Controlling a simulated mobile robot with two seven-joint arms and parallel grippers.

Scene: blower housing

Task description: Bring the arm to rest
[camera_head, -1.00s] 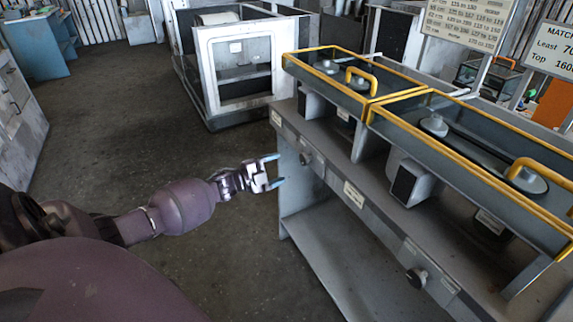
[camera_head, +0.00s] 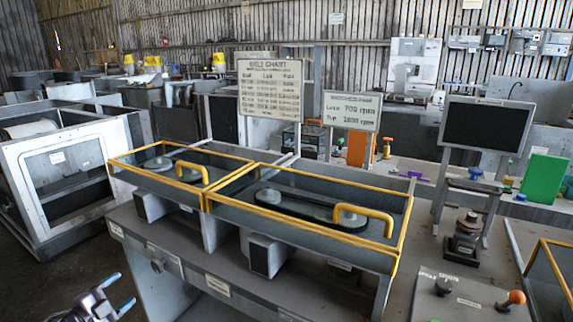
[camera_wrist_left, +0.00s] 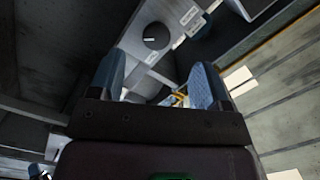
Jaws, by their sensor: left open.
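My left gripper (camera_head: 117,294) is at the lower left of the head view, in front of the grey bench. Its two blue-tipped fingers are apart with nothing between them. In the left wrist view the open fingers (camera_wrist_left: 160,78) frame part of the grey bench front with a round dark knob (camera_wrist_left: 156,36). Most of my left arm is below the picture in the head view. My right gripper is not in view.
The grey bench (camera_head: 190,270) carries two yellow-framed clear covers (camera_head: 330,215) over belts and pulleys. A white-framed cabinet (camera_head: 30,165) stands at the left. A belt chart sign (camera_head: 270,88), a dark screen (camera_head: 487,125) and a lever panel (camera_head: 470,300) are farther right.

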